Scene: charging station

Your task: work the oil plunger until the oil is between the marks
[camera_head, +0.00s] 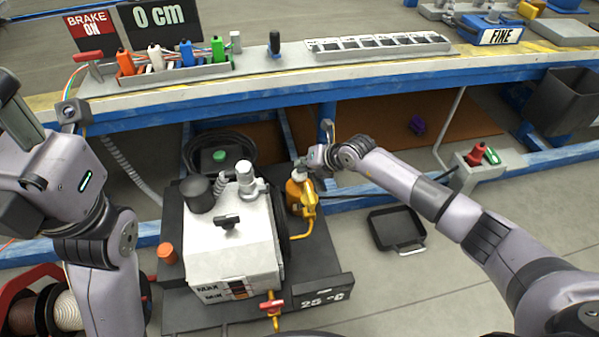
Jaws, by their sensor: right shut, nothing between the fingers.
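A white machine (232,245) stands on a dark base, with MAX and MIN marks and a small sight window (238,288) low on its front. The oil level in the window is too small to tell. Beside the machine's right side is an amber oil bottle (294,192) with a yellow fitting and a pale plunger top (299,172). My right gripper (306,166) is shut and empty, right at the plunger top; contact cannot be told. My left arm stands at the left edge; its fingers do not show.
A red-handled valve (272,305) and a 25 °C display (322,292) are at the machine's front. A black tray (396,230) lies on the floor at right. The blue-edged bench (280,95) runs behind. Cable reels (68,310) stand at lower left.

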